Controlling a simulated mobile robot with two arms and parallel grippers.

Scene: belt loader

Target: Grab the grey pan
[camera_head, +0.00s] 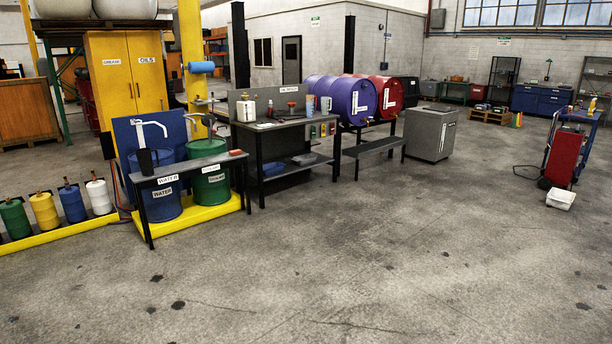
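Shallow blue-grey trays (304,159) lie on the lower shelf of the dark workbench near the middle. I cannot tell for sure which of these is the grey pan. Neither of my grippers is in view.
A red unit (566,157) on wheels stands by a blue cart. A grey cabinet (430,133), a dark workbench (285,126), a purple drum (351,97) and a black water stand (190,171) line the left and middle. The concrete floor (390,240) in front is clear.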

